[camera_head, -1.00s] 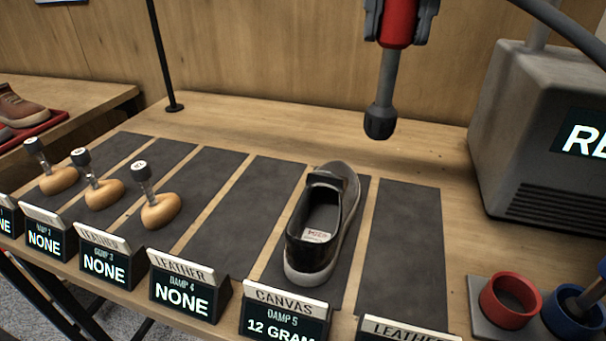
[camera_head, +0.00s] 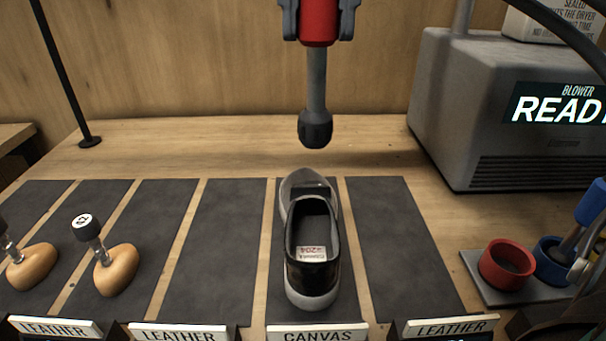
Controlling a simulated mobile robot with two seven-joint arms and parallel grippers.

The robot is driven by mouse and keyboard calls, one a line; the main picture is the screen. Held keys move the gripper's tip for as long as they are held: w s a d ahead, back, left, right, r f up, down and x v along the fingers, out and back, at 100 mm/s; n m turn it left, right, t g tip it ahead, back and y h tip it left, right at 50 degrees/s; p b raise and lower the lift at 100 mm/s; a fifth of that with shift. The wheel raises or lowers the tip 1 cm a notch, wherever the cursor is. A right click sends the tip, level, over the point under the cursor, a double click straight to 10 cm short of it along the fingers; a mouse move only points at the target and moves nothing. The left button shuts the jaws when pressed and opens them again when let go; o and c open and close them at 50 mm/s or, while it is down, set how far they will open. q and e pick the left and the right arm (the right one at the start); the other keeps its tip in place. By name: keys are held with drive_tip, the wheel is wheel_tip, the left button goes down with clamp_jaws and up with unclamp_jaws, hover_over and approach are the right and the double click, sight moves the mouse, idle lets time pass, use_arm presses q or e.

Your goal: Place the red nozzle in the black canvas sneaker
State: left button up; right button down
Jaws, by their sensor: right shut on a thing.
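The black canvas sneaker (camera_head: 312,250) rests upright on a dark mat strip behind the sign reading CANVAS. Its opening faces up, its heel points toward me, and a white label shows inside. The red nozzle (camera_head: 317,30) hangs upright at the top of the view, with a grey tube and a dark rounded tip (camera_head: 315,128) pointing down. My right gripper (camera_head: 318,12) is shut on its red part, above and behind the sneaker. The tip is clear of the shoe. My left gripper is not in view.
A grey blower (camera_head: 500,110) reading READY stands at the back right. A holder with a red ring (camera_head: 507,264) and a blue ring (camera_head: 552,258) sits at the right; a blue-handled tool stands in the blue ring. Wooden shoe forms (camera_head: 117,270) stand at left. A black pole rises at the back left.

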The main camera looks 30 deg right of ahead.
wheel_tip(320, 180, down, 20)
drive_tip(key=b, duration=0.5)
drive_tip(key=shift+f+b, duration=0.15)
drive_tip(key=shift+b, duration=0.15)
drive_tip(key=c, duration=0.7)
unclamp_jaws()
